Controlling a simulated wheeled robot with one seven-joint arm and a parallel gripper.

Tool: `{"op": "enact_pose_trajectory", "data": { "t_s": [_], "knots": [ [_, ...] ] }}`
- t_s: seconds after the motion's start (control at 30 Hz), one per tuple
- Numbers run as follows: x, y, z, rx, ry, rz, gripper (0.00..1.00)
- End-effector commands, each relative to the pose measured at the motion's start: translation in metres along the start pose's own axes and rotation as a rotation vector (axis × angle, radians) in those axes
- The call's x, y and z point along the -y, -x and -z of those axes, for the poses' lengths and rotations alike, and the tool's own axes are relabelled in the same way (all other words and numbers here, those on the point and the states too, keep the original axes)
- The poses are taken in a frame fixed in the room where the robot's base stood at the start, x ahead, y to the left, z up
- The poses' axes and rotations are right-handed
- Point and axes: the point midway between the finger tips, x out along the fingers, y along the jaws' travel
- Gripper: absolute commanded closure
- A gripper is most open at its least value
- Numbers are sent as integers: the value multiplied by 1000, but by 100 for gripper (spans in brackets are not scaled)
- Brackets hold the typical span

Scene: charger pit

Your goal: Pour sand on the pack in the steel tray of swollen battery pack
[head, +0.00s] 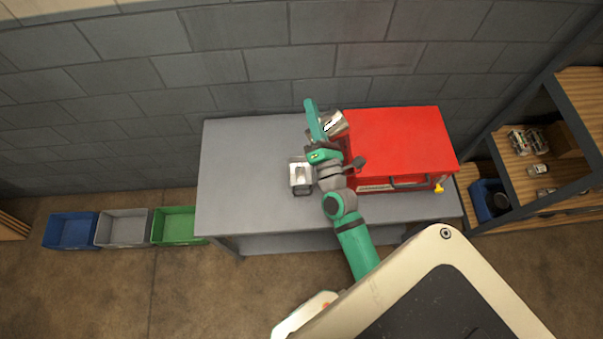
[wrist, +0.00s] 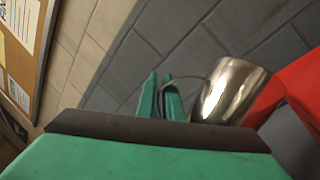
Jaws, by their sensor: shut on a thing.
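A shiny metal mug (head: 337,124) is held by its handle in my gripper (head: 322,130), at the left end of the red box. In the wrist view the mug (wrist: 228,92) looks tilted, its thin handle between the green fingers of my gripper (wrist: 162,95). I cannot see inside it, so any sand is hidden. The small steel tray (head: 293,184) is on the grey table, left of my wrist and nearer than the mug. A pale shape, perhaps the swollen pack (head: 300,174), lies inside it. No sand shows around the tray.
The red box (head: 400,140) fills the right of the grey table (head: 240,170); the table's left is clear. Blue (head: 70,231), grey (head: 123,228) and green (head: 177,225) bins stand on the floor at left. A wooden shelf (head: 535,165) stands at right.

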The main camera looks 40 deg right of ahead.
Motion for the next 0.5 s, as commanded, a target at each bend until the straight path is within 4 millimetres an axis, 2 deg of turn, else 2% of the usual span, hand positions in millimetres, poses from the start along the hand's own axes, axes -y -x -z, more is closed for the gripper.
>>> {"op": "enact_pose_trajectory", "data": {
  "t_s": [0.5],
  "knots": [
    [2, 2, 3, 2, 28, -8, 100]
  ]
}}
